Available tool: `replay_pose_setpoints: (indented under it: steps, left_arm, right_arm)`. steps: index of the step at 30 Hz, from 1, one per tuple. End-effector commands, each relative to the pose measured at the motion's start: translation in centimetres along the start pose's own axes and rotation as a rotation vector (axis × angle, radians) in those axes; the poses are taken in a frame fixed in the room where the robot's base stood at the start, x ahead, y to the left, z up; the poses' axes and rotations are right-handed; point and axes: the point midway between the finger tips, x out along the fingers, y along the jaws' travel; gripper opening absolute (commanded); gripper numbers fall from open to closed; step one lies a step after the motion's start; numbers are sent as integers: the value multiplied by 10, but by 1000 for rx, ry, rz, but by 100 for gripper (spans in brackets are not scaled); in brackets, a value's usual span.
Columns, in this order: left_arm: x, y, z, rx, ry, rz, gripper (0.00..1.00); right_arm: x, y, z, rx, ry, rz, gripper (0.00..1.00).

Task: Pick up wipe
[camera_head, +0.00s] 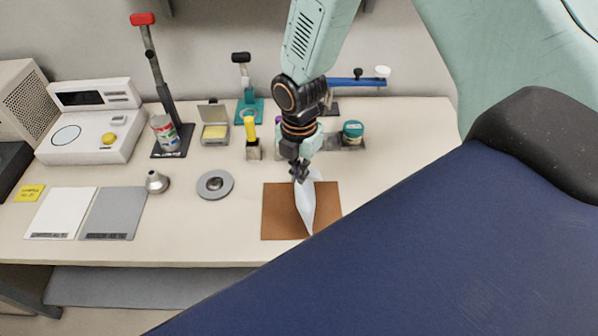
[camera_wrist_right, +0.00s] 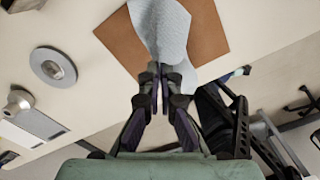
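The wipe (camera_head: 306,205) is a pale, crumpled cloth that hangs in a narrow fold over the brown mat (camera_head: 277,213) in the head view. It also shows in the right wrist view (camera_wrist_right: 166,32), pale blue and textured, above the brown mat (camera_wrist_right: 207,35). My right gripper (camera_head: 300,176) points down over the mat's upper part. In the wrist view the fingers of the right gripper (camera_wrist_right: 160,75) are close together with the wipe pinched at their tips. Whether the wipe's lower end touches the mat cannot be told. My left gripper is not in view.
Left of the mat is a grey round disc (camera_head: 215,184) and a small metal funnel (camera_head: 156,181). White (camera_head: 62,213) and grey (camera_head: 112,213) plates lie further left. A teal-lidded jar (camera_head: 352,133) and a yellow-handled tool (camera_head: 251,130) stand behind. Bare table lies left of the mat.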

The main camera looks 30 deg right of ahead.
Motion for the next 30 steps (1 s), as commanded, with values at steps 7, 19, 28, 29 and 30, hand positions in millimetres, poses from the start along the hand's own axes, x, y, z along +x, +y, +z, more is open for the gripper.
replay_pose_setpoints:
  steps: [7,19,28,29,30]
  left_arm:
    - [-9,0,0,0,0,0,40]
    - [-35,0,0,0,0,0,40]
    - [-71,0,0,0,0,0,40]
    - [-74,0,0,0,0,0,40]
    - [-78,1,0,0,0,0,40]
  right_arm:
    - [-9,0,0,0,0,0,0]
    - [-37,0,0,0,0,1,0]
    - [-73,0,0,0,0,0,0]
    - [-76,0,0,0,0,0,0]
    - [-81,0,0,0,0,0,0]
